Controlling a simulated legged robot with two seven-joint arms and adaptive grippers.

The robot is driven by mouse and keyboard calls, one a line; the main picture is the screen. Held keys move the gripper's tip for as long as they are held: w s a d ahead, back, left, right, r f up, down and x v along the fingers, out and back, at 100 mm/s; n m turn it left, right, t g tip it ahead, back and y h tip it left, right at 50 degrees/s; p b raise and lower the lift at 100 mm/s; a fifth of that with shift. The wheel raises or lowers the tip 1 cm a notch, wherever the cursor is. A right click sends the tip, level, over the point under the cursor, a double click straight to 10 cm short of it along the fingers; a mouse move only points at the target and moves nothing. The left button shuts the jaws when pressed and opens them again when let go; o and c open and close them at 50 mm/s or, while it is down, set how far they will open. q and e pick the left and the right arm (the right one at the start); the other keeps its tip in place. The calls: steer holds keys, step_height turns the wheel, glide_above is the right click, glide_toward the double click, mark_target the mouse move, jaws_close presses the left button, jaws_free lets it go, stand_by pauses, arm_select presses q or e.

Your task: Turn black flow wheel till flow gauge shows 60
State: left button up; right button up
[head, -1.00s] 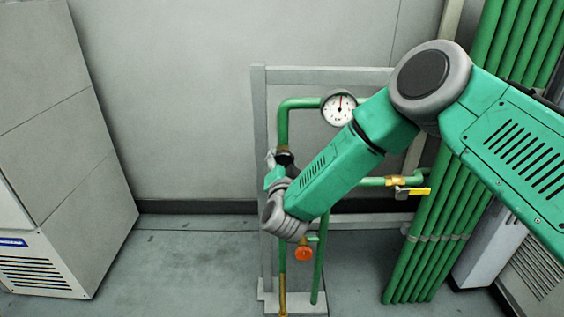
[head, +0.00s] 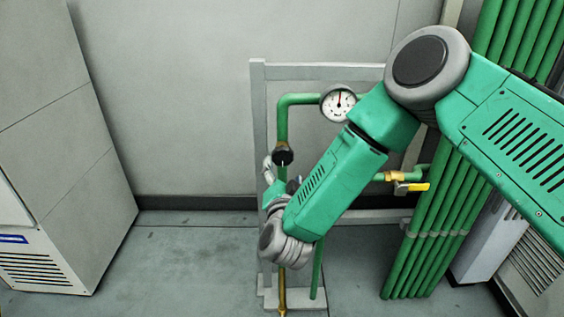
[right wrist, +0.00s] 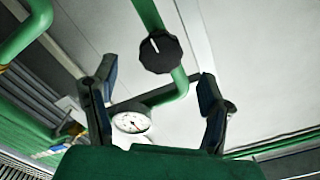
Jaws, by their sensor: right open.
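The black flow wheel (head: 284,156) sits on the green vertical pipe of the stand in the head view, with a white mark on it. In the right wrist view the black wheel (right wrist: 160,51) shows whole, its white mark pointing up and slightly left. The round flow gauge (head: 339,103) has a white face with its needle near straight up; its numbers are too small to read. It also shows in the right wrist view (right wrist: 131,122). My right gripper (right wrist: 155,83) is open and empty, apart from the wheel, which shows beyond its fingertips. My left gripper is not in view.
A yellow-handled valve (head: 412,187) stands on the pipe to the right. A grey frame (head: 258,100) carries the pipes. A bundle of green pipes (head: 440,220) rises at right, and a grey cabinet (head: 60,150) stands at left. The floor between is clear.

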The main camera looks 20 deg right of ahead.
steer(key=v, duration=0.5)
steer(key=s+d+f+n+g+y+p, duration=0.1)
steer(key=s+f+n+g+y, duration=0.25)
steer(key=s+f, duration=0.35)
steer(key=s+f+n+g+y, duration=0.2)
steer(key=s+f+n+g, duration=0.15)
steer(key=f, duration=0.55)
steer(key=s+d+f+n+g, duration=0.1)
steer(key=s+d+f+g, duration=0.1)
steer(key=s, duration=0.6)
steer(key=s+d+f+n+g, duration=0.2)
steer(key=s+d+g, duration=0.2)
steer(key=s, duration=0.4)
steer(key=s+d+f+n+g+p, duration=0.1)
steer(key=s+d+f+g, duration=0.1)
steer(key=s+d, duration=0.3)
steer(key=s+g, duration=0.1)
steer(key=s, duration=0.3)
steer(key=shift+f+n+g, duration=0.3)
steer(key=shift+f+g, duration=0.05)
steer(key=shift+g, duration=0.05)
steer(key=shift+w+h, duration=0.15)
steer(key=shift+h, duration=0.1)
